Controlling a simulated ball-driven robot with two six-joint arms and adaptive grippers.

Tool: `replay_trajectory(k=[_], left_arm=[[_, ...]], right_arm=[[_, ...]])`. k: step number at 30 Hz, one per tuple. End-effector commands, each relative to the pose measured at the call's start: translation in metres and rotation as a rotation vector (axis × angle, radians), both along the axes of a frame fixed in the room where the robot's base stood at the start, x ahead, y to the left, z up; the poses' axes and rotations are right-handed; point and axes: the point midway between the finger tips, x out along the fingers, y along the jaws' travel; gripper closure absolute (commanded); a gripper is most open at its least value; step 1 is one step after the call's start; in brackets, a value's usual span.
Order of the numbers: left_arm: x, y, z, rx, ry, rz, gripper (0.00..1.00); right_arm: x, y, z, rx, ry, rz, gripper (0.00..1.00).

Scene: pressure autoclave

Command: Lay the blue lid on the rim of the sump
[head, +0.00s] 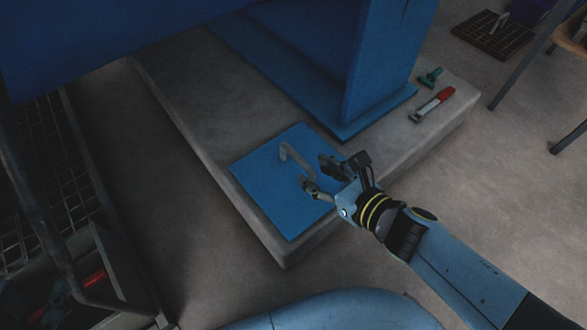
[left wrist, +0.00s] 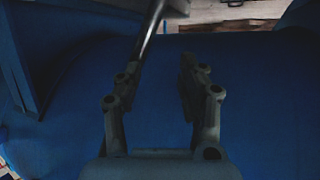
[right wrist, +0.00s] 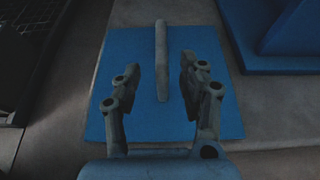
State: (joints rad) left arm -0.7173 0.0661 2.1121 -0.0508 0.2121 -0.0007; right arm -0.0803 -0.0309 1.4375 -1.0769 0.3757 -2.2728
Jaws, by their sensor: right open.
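The blue lid (head: 275,200), a flat square plate with a grey bar handle (head: 297,158), lies flat on the concrete plinth. The right wrist view shows the lid (right wrist: 118,110) with its upright handle (right wrist: 161,50) ahead of and between my fingers. My right gripper (head: 314,172) is open over the lid, close to the handle, and not closed on it. My left gripper (left wrist: 157,80) shows only in the left wrist view. Its fingers are apart and empty in front of a large blue curved surface. I cannot make out the sump's rim for certain.
A blue support (head: 385,60) stands on the plinth (head: 190,95) behind the lid. A red-handled tool (head: 432,105) and a small green item (head: 431,77) lie at its right. A dark grate (head: 493,35) lies on the floor at upper right. A mesh rack (head: 45,180) stands at left.

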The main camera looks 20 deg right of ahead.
Motion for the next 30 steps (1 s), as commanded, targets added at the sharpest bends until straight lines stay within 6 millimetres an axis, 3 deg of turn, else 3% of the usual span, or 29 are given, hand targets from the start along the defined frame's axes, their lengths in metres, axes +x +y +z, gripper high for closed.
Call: replay_trajectory(k=[4, 13, 17, 24, 30], left_arm=[[0.018, -0.002, 0.019, 0.001, -0.093, -0.01, 0.6], [0.035, -0.004, 0.042, 0.001, -0.193, -0.021, 0.6], [0.05, -0.007, 0.066, 0.001, -0.299, -0.033, 0.6], [0.066, -0.011, 0.105, 0.001, -0.461, -0.051, 0.6], [0.069, -0.012, 0.113, 0.001, -0.492, -0.055, 0.6]], right_arm=[[0.012, 0.005, -0.007, 0.002, 0.003, 0.0, 0.58], [0.029, 0.01, -0.011, 0.003, 0.0, 0.0, 0.58], [0.048, 0.016, -0.015, 0.004, -0.001, 0.0, 0.58], [0.063, 0.022, -0.022, 0.004, 0.001, -0.001, 0.58], [0.066, 0.023, -0.022, 0.003, 0.001, 0.0, 0.58]])
